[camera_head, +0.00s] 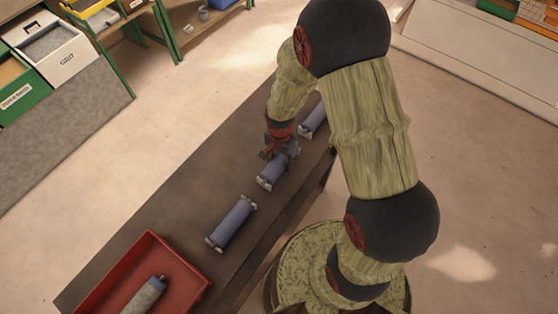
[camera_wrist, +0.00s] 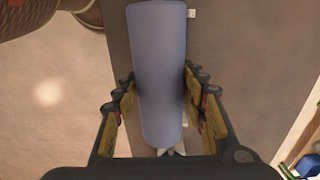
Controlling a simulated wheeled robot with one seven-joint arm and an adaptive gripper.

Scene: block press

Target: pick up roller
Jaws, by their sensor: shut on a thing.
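Three blue rollers with pale end pieces lie in a line along a long dark brown table (camera_head: 175,218). My gripper (camera_head: 279,152) is at the middle roller (camera_head: 270,174), its fingers shut on both sides of it. In the wrist view the held roller (camera_wrist: 158,72) lies lengthwise between the two yellow-padded fingers of my gripper (camera_wrist: 160,100). One roller (camera_head: 232,223) lies nearer the red tray, and another (camera_head: 314,121) lies beyond my gripper, partly hidden by my arm. I cannot tell whether the held roller still touches the table.
A red tray (camera_head: 203,283) stands at the table's near end with a greyish roller (camera_head: 146,296) in it. Green-framed shelves with bins (camera_head: 62,50) stand at the upper left. A pale counter (camera_head: 470,55) is at the upper right. Open floor lies around the table.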

